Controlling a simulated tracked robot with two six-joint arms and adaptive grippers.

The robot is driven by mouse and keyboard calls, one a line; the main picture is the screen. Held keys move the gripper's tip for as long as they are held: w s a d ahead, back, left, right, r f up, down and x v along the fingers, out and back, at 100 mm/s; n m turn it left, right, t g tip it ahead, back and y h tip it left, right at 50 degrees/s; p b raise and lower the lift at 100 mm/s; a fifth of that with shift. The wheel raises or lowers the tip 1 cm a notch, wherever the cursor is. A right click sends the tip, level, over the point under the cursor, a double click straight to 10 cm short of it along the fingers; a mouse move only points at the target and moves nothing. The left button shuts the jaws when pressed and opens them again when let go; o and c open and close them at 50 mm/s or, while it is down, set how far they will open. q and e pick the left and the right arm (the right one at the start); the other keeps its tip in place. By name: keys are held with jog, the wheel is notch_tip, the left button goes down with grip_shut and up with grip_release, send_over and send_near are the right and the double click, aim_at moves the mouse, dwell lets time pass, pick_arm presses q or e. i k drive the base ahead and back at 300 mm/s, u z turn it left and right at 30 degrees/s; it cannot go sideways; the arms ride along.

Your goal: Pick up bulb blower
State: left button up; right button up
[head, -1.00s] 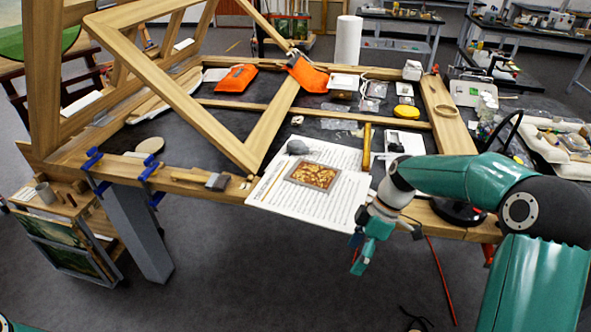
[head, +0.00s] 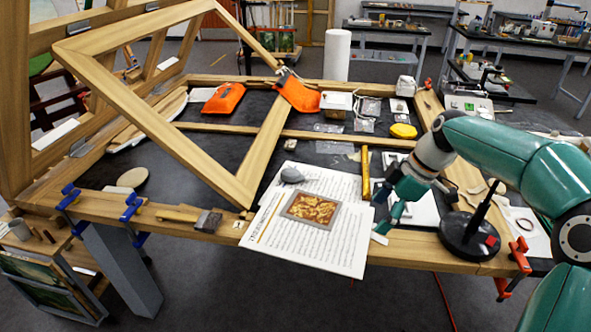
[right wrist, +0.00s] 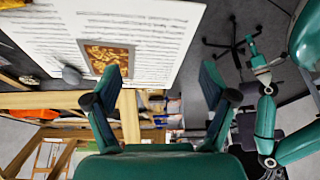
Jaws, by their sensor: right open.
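The bulb blower looks like a small dark grey rounded object (head: 292,175) lying on the upper left of a printed sheet (head: 290,255). It also shows in the right wrist view (right wrist: 71,75), left of my gripper. A framed gilt fragment (head: 311,209) lies on the sheet near it. My right gripper (head: 382,228) is open and empty at the sheet's right edge, well to the right of the blower. In the right wrist view its two fingers (right wrist: 157,85) stand wide apart with nothing between. A small part that seems my left gripper (right wrist: 254,48) shows there; its jaws are unclear.
A large wooden frame (head: 140,110) leans over the table's left half. A black round base with a rod (head: 470,235) is near the right front. Orange pouches (head: 224,98) lie at the back.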

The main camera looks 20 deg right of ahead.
aim_at(302, 179)
jog(key=u, duration=0.05)
jog(key=i, duration=1.15)
